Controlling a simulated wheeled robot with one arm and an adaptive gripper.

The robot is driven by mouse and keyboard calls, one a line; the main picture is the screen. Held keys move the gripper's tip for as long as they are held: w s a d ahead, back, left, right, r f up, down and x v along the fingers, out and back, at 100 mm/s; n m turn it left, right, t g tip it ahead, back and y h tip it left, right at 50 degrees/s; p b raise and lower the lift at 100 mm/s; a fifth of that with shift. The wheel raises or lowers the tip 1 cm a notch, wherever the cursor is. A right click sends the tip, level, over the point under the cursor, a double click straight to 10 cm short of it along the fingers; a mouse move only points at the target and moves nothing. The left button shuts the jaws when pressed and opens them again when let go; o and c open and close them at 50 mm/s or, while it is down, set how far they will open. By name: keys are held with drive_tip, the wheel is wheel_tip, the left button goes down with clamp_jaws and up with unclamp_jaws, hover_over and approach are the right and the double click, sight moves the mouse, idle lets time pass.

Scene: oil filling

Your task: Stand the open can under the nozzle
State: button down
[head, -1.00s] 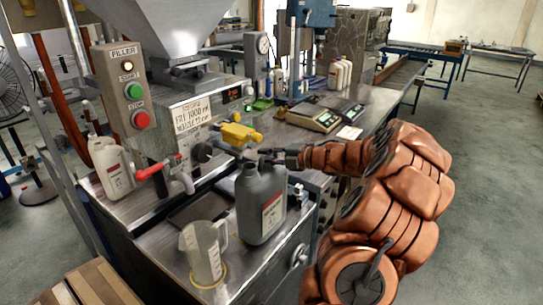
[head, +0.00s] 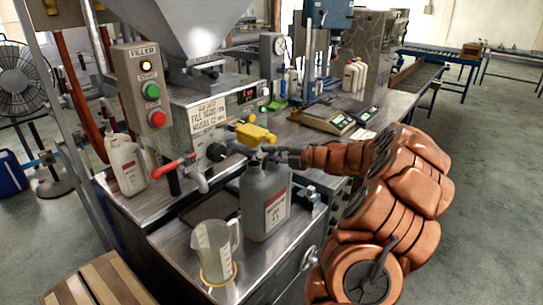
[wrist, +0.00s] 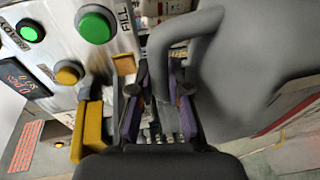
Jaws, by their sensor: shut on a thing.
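The grey can (head: 265,208) is upright over the steel worktop, right of the grey spout (head: 199,180) with a red lever. Its short neck is at the top left, just below a yellow fitting (head: 254,134) on the filler front; I cannot tell whether the neck is directly under an outlet. My gripper (head: 277,152) is at the can's top from behind right. In the wrist view, its purple-padded fingers (wrist: 158,108) are shut on the can's handle (wrist: 178,50). Whether the base touches the worktop is unclear.
A clear measuring jug (head: 212,252) stands close in front left of the can. A dark tray (head: 207,207) lies left of it. A white bottle (head: 126,165) is at far left, below the filler's button box (head: 146,88). Scales (head: 328,120) are farther back.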

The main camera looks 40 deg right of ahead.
drive_tip(key=c, duration=1)
unclamp_jaws()
drive_tip(key=shift+c, duration=0.2)
drive_tip(key=shift+s+d, duration=0.1)
drive_tip(key=v, duration=1.1)
drive_tip(key=shift+s, duration=0.35)
drive_tip(key=shift+r, duration=0.1)
